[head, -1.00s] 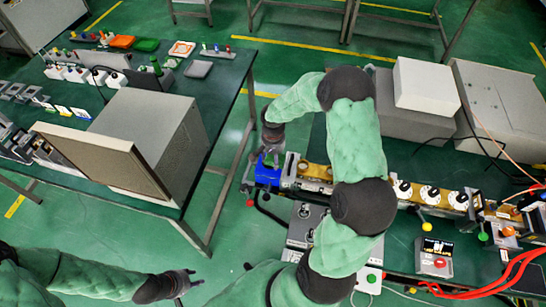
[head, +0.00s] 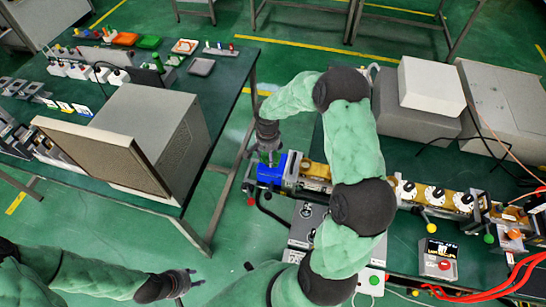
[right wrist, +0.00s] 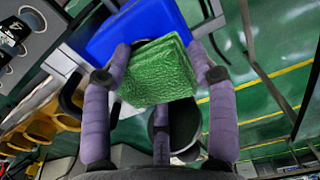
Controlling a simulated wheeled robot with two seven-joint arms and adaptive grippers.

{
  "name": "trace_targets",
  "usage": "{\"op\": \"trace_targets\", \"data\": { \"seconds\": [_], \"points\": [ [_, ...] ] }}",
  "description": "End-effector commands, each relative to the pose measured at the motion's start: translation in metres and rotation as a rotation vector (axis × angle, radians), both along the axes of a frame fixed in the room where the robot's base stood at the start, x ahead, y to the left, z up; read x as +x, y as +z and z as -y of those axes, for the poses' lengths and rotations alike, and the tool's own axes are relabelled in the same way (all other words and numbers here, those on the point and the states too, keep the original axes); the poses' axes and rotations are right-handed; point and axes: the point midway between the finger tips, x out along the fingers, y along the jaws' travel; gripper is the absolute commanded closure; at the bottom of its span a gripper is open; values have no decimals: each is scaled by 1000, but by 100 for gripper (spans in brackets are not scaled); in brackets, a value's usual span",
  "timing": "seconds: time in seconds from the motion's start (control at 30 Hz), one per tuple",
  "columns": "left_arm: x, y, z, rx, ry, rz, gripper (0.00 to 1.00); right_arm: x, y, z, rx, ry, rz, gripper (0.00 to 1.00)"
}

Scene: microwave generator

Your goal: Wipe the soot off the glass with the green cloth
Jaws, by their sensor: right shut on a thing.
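The green cloth (right wrist: 160,72) is a folded textured pad between the fingers of my right gripper (right wrist: 162,78) in the right wrist view. In the head view my right gripper (head: 269,158) is over the left end of the bench assembly, beside a blue block (head: 270,174). The blue block (right wrist: 130,32) shows just beyond the cloth in the wrist view; I cannot tell whether they touch. My left gripper (head: 194,280) is empty, fingers apart, low over the floor. I cannot make out the glass or any soot.
A large grey cabinet (head: 145,140) with a brown front stands on the left table. The right bench carries a brass-coloured assembly with white dials (head: 434,195), a control box with a red button (head: 438,262) and red cables (head: 490,289). Floor lies between the tables.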

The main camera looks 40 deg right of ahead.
Motion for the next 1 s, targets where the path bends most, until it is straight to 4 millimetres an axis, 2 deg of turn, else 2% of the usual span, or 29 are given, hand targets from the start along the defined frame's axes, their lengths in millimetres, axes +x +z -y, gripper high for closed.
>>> {"op": "trace_targets", "data": {
  "seconds": [0.2, 0.43, 1.0],
  "points": [
    [0, -5, 0, 0, 0, 0, 60, 10, -1, -9, 1, 2, 2, 83],
    [0, -7, 0, 0, 0, 0, 60, 8, 1, -7, 1, 0, 0, 83],
    [0, -11, 0, 0, 0, 0, 60, -21, -1, 17, 1, 0, 1, 83]
  ]
}}
